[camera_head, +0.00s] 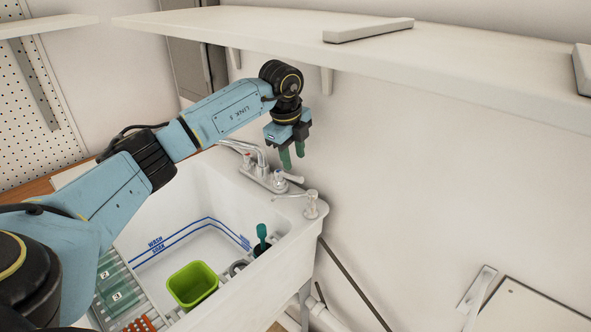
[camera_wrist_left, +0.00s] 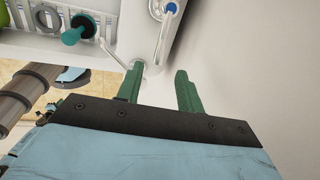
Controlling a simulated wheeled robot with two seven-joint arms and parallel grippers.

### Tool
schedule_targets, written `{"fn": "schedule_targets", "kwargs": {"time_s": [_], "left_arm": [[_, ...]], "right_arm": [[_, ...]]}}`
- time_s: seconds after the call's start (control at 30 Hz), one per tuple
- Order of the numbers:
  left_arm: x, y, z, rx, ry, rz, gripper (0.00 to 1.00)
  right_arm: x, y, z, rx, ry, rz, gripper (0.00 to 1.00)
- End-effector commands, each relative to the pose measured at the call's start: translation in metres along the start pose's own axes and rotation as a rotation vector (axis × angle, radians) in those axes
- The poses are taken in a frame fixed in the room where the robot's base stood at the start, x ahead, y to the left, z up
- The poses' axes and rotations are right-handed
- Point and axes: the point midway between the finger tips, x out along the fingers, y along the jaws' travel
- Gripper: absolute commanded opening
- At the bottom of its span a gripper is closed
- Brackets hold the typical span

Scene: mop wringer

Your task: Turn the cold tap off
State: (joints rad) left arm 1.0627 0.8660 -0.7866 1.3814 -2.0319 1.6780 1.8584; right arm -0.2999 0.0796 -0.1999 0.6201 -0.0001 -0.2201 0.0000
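The cold tap (camera_head: 280,177), with a blue mark, sits on the white sink's back ledge; its lever points right, toward the wall. In the left wrist view the cold tap (camera_wrist_left: 171,8) is at the top, its chrome lever (camera_wrist_left: 163,40) pointing down toward the gap between my fingers. My left gripper (camera_head: 293,161) is just above the cold tap, green fingers pointing down. In the left wrist view the left gripper (camera_wrist_left: 159,70) is open with nothing held; I cannot tell whether a finger touches the lever. My right gripper is not in view.
A red-marked tap (camera_head: 247,157) and a chrome spout (camera_head: 258,153) stand to the left. A slim spout fitting (camera_head: 311,207) is at the ledge's right corner. A white shelf (camera_head: 440,65) hangs above. A green bucket (camera_head: 193,284) stands in the sink.

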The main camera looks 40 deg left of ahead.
Motion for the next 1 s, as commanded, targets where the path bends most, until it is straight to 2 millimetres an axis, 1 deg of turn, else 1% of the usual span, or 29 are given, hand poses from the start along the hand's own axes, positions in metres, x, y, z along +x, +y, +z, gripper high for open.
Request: {"fn": "schedule_targets", "kwargs": {"time_s": [0.03, 0.13, 0.2, 0.33, 0.47, 0.9, 1.0], "left_arm": [[-0.011, -0.001, 0.000, 0.000, 0.000, -0.004, 0.37], [-0.029, 0.000, 0.000, 0.000, -0.001, -0.003, 0.37], [-0.038, 0.000, 0.000, 0.000, 0.000, -0.002, 0.37], [-0.049, 0.000, 0.000, 0.000, 0.000, 0.000, 0.37], [-0.052, 0.000, 0.000, 0.000, 0.001, 0.001, 0.37], [-0.052, 0.000, 0.000, 0.000, 0.000, 0.001, 0.37], [-0.050, -0.001, -0.005, 0.014, 0.012, -0.001, 0.37]], "right_arm": [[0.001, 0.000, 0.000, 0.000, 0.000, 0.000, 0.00], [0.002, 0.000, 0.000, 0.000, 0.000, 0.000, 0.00], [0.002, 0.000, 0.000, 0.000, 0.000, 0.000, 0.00], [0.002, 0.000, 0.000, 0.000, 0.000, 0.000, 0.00], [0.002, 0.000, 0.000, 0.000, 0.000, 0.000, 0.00], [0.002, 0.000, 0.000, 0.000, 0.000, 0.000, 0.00], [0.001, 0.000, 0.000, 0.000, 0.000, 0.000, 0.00]]}}
